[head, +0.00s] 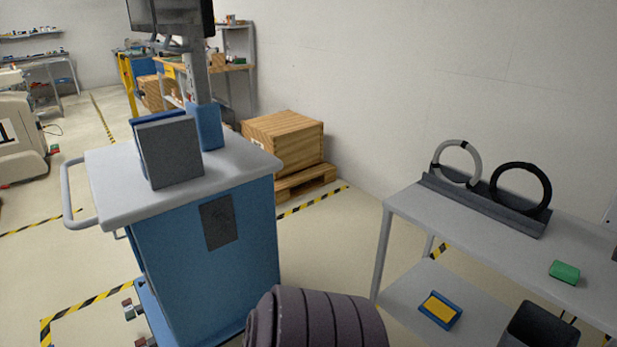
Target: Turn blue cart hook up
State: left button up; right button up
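The blue cart (180,270) stands left of centre. It has a light grey top (235,165), a push handle (68,195) at its left end and a dark square panel (221,222) on its side. A small pale bracket (120,234) shows under the left edge of the top; I cannot tell whether it is the hook or which way it points. Neither of my grippers is in view.
A grey box (170,155) and a monitor post (203,90) stand on the cart. At right, a grey table (400,205) holds two rings in a rack (500,205) and a green block (564,271). A wooden crate (284,140) is behind. Floor between cart and table is partly clear.

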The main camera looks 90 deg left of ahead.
aim_at(219, 215)
jog(key=u, duration=3.3)
